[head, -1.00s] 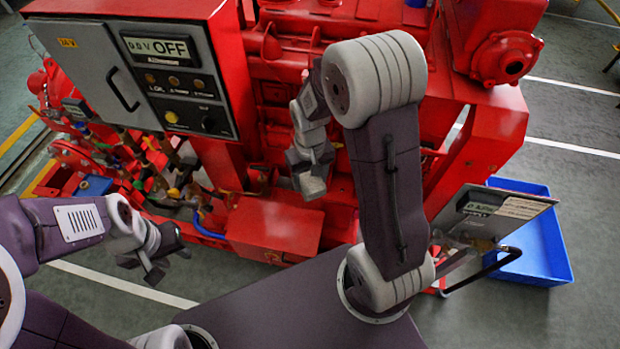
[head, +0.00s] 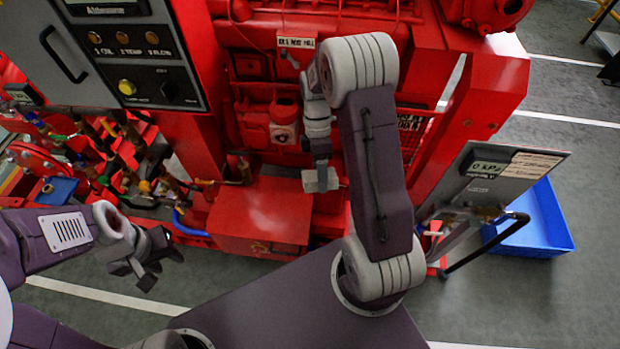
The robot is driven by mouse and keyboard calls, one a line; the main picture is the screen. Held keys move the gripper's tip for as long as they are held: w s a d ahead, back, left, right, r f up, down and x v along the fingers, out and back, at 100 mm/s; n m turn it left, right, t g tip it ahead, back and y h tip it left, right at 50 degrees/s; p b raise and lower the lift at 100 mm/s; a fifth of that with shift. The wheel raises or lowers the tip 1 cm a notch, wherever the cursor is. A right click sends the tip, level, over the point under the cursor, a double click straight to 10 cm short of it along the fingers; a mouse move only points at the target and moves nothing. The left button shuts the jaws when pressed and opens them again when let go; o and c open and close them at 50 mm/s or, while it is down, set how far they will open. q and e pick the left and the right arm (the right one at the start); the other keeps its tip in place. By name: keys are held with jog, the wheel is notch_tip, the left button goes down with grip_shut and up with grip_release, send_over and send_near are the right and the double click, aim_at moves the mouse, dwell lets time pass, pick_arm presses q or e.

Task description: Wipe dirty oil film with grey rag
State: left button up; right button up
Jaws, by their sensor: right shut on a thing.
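My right gripper (head: 320,180) hangs in front of the red engine, above a red box low on the machine. It is shut on a small pale grey thing (head: 328,181), which looks like the grey rag; its shape is mostly hidden by the jaws. I cannot tell whether it touches the engine. My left gripper (head: 152,262) is open and empty over the floor at the left. I cannot make out the dirty oil film on the red surfaces.
The red pumpset (head: 290,60) fills the back. A grey control panel (head: 130,60) stands at upper left, with pipes and valves below. The red box (head: 262,215) juts forward. A tilted gauge plate (head: 500,175) and a blue bin (head: 535,225) stand at right.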

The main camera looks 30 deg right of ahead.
jog(key=w+d+f+n+g+h+b, duration=0.35)
jog(key=f+n+h+b, duration=0.3)
jog(key=n, duration=0.45)
jog(key=n+t+h+b, duration=0.5)
jog(key=n+t+b, duration=1.6)
jog(key=n+t, duration=0.15)
send_near(272, 137)
jog(key=shift+m, duration=0.35)
jog(key=shift+b+x, duration=0.95)
jog(key=shift+x, duration=1.3)
jog(key=shift+w+r, duration=0.1)
jog(key=shift+p+x, duration=0.3)
jog(key=shift+x, duration=0.6)
